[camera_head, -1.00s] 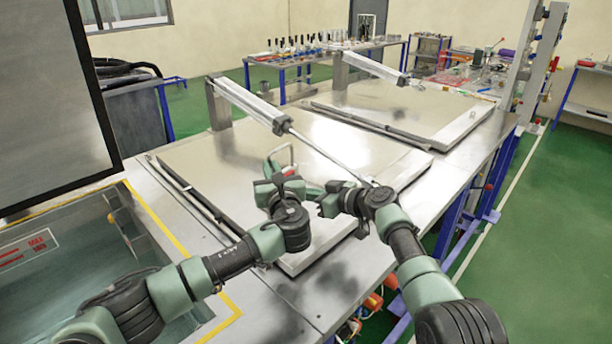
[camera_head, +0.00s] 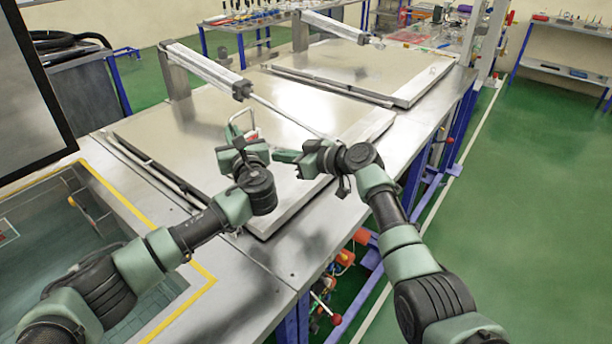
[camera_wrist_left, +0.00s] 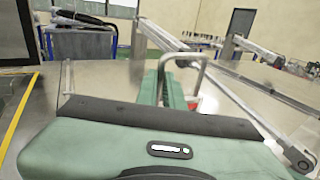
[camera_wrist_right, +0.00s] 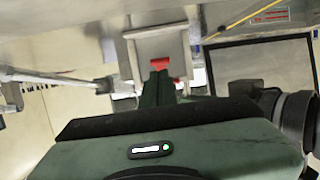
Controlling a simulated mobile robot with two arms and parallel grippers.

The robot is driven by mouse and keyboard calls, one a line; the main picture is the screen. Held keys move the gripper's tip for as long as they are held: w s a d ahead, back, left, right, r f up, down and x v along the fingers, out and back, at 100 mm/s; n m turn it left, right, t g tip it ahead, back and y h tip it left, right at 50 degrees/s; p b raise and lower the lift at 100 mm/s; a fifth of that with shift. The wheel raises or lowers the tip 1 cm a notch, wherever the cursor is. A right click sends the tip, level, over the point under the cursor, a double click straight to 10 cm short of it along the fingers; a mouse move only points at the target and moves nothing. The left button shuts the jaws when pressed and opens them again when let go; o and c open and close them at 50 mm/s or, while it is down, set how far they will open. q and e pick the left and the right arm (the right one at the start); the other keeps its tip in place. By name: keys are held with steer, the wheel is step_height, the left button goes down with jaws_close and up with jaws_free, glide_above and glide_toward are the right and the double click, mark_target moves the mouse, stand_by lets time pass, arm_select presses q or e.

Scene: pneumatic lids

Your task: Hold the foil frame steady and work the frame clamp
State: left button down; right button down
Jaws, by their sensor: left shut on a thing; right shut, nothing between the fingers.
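A silver loop handle (camera_head: 232,116) with a red part (camera_head: 252,134) stands by the near lid. I cannot tell for certain which parts are the foil frame and which the clamp. My left gripper (camera_head: 237,139) is shut at the loop's base; its fingers and the loop (camera_wrist_left: 203,68) also show in the left wrist view, but the grip itself is partly hidden. My right gripper (camera_head: 278,156) is shut and empty, fingers pointing left, a little right of the red part. In the right wrist view a red piece on a steel block (camera_wrist_right: 158,44) lies just beyond its fingertips.
The near lid (camera_head: 190,125), a large flat steel plate, lies under both grippers. A pneumatic cylinder (camera_head: 205,67) with a rod slants above it, close to my right arm. A second lid (camera_head: 365,70) lies behind. An open tank (camera_head: 60,235) is at left; green floor is right.

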steer(key=s+d+f, duration=0.1)
steer(key=d, duration=0.1)
steer(key=s+d+f, duration=0.1)
steer(key=d, duration=0.1)
steer(key=s+d+f, duration=0.1)
steer(key=s+d, duration=0.1)
steer(key=shift+d+f, duration=0.2)
steer(key=shift+f, duration=0.05)
arm_select(q)
steer(key=c, duration=1.5)
jaws_free()
steer(key=shift+o, duration=0.2)
